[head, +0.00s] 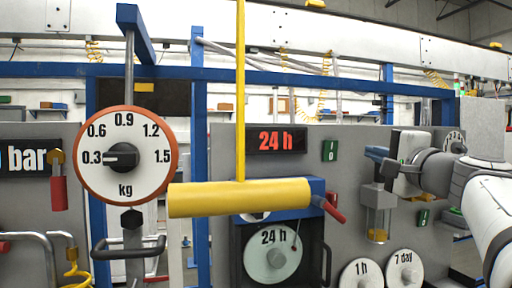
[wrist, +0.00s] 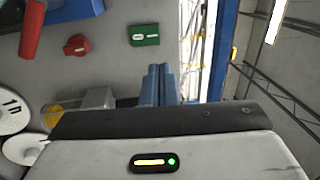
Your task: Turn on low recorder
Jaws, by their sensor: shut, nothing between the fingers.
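A recorder with a round white 24 h chart (head: 275,258) sits in a dark case low in the head view. A yellow cylinder hides part of its top. A lit red 24 h display (head: 276,140) is above it. Green switches sit on the grey panel, one upper (head: 330,151) and one lower (head: 423,217). A green switch (wrist: 144,34) shows in the wrist view; I cannot tell which one. My gripper (head: 375,153) is at the right, fingers pointing left. Its blue fingers (wrist: 160,85) are together and empty, apart from the switch in the wrist view.
The yellow cylinder (head: 240,197) hangs from a yellow rod, with a red handle (head: 333,210) near its right end. White 1 h (head: 361,273) and 7 day (head: 404,268) discs are lower right. A red knob (wrist: 77,45) shows in the wrist view.

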